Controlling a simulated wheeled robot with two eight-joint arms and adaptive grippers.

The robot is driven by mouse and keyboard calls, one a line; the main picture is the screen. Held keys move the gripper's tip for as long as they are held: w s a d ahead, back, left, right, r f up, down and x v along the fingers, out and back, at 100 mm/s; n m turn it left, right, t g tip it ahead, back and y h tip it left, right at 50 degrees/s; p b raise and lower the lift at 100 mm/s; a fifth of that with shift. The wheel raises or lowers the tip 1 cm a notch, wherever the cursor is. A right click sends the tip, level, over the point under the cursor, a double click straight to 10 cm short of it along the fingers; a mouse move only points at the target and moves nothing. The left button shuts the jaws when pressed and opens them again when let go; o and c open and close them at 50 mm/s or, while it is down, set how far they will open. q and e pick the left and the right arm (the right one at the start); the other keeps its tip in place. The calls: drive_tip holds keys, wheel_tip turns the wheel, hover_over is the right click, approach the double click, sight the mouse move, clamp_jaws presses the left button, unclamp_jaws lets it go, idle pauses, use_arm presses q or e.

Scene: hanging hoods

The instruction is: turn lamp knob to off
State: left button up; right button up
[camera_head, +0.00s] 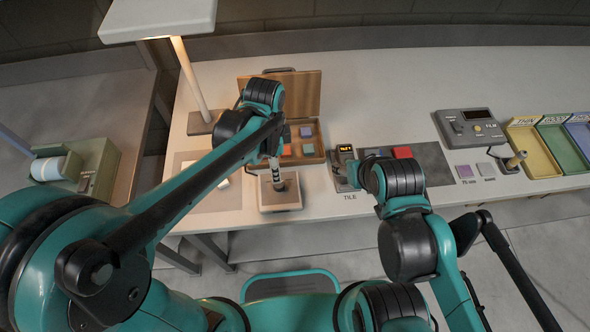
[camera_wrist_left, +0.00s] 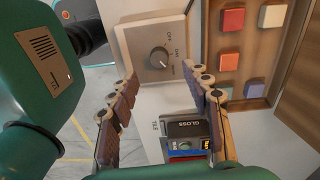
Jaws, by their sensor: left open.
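The lamp knob (camera_wrist_left: 159,57) is a small round grey dial on a pale control box (camera_wrist_left: 135,35) in the left wrist view. Printed labels, with OFF at one end, curve along one side of it. I cannot tell clearly which label its mark faces. The box also shows in the head view (camera_head: 281,206), at the table's front edge. My left gripper (camera_head: 276,183) is over this box; in its wrist view the fingers (camera_wrist_left: 165,90) are spread apart and empty, with the knob showing between and beyond them. My right arm's wrist is beside the TILE device; its fingers are hidden.
A lamp (camera_head: 190,80) stands at the back left. A wooden compartment box (camera_head: 308,88) with coloured tiles is behind the left gripper. The TILE device (camera_head: 343,160) is close to its right. A FILM panel (camera_head: 470,128) and coloured trays (camera_head: 562,148) are at right; the table's back is clear.

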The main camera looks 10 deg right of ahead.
sight(279, 185)
use_arm(q)
drive_tip(key=shift+d+f, duration=0.2)
drive_tip(key=shift+d, duration=0.3)
drive_tip(key=shift+f+m, duration=0.3)
drive_tip(key=shift+f, duration=0.05)
drive_tip(key=f+b, duration=0.1)
drive_tip(key=f, duration=0.2)
drive_tip(key=f+b, duration=0.2)
drive_tip(key=f, duration=0.2)
drive_tip(key=shift+s+a, duration=0.1)
drive_tip(key=shift+s, duration=0.1)
clamp_jaws()
